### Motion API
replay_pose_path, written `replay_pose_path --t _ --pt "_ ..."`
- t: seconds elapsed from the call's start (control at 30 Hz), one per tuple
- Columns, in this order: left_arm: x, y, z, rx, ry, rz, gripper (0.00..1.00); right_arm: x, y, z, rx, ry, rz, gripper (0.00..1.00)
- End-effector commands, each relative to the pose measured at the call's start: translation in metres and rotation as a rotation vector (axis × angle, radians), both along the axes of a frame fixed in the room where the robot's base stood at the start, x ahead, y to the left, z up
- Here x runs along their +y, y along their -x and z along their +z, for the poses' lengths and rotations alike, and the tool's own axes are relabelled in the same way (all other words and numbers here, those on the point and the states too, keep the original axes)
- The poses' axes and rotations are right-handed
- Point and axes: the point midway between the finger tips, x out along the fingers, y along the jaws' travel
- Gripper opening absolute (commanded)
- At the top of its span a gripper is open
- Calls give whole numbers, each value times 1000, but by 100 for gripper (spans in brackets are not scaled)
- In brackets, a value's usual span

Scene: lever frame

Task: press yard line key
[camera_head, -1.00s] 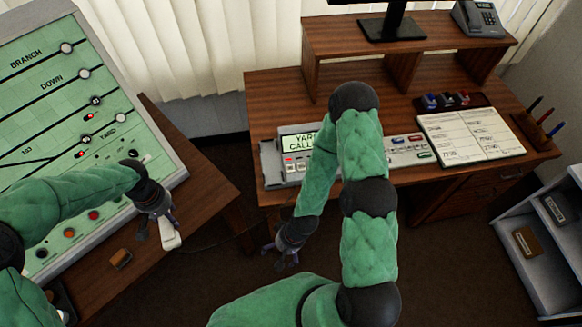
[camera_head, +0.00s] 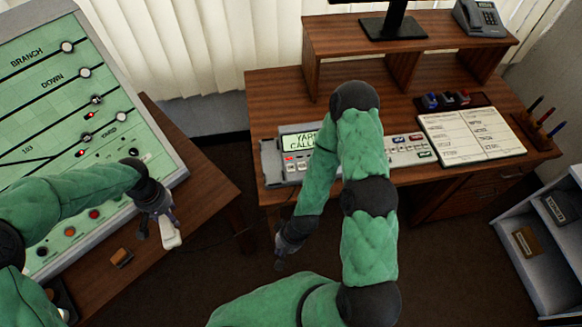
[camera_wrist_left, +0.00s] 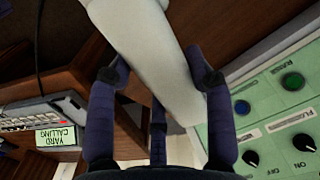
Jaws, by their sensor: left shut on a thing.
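The grey key unit (camera_head: 271,163) lies on the desk, its lit green display (camera_head: 298,142) reading "YARD CALLING". Small keys (camera_head: 292,168) sit below the display; their labels are too small to read, and my right arm hides part of the unit. My left gripper (camera_head: 163,222) is shut on a white handset (camera_head: 173,240), held beside the panel desk. The handset (camera_wrist_left: 155,50) also shows between the fingers in the left wrist view, with the unit (camera_wrist_left: 35,115) at left. My right gripper (camera_head: 281,258) hangs in front of the desk, below the unit; its fingers are unclear.
A green track panel (camera_head: 60,110) with knobs and lamps stands at left. A brown block (camera_head: 121,257) lies on its desk. A paper board (camera_head: 470,133), stamps (camera_head: 452,99) and pens (camera_head: 540,120) are right of the unit. A raised shelf (camera_head: 400,40) stands behind.

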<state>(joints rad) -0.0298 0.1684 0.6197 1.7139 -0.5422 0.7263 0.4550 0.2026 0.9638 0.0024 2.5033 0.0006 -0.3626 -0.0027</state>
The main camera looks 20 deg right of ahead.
Motion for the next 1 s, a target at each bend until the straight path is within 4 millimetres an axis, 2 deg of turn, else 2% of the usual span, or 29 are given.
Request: replay_pose_path --t 0.87,1.0 --pt "0 0 0 -1 0 0 12 0 0 0 0 0 0 0" --pt "0 0 1 -1 0 0 12 -2 -8 3 -20 0 4 0"
